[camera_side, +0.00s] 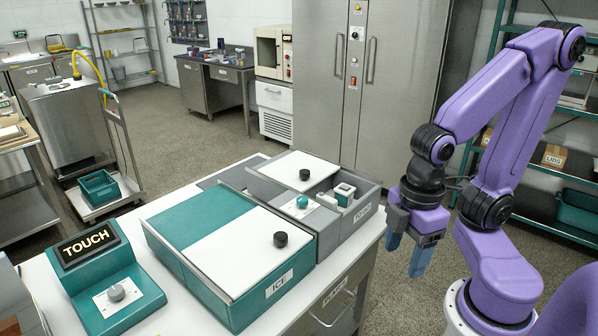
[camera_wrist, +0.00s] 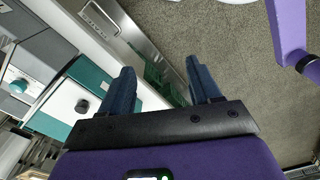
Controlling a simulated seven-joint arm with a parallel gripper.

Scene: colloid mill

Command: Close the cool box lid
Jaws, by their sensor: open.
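The teal box labelled ICE (camera_side: 222,303), which I take as the cool box, sits on the white-topped bench. Its top has a white panel (camera_side: 225,246) with a black knob (camera_side: 280,239) near the label end, and a teal section (camera_side: 186,212) beside it. I cannot tell how far the lid is shut. In the wrist view, the white panel (camera_wrist: 57,108) and knob (camera_wrist: 82,105) show left of my fingers. My gripper (camera_side: 407,257) has blue fingers spread apart, empty, pointing down. It is right of the bench, clear of the box. It also shows in the wrist view (camera_wrist: 161,78).
A grey box (camera_side: 330,233) with a white panel and a second black knob (camera_side: 304,174) stands directly behind the ICE box. A teal TOUCH console (camera_side: 88,241) stands to the left. A bench drawer handle (camera_side: 333,309) sticks out in front. Floor is open beside my gripper.

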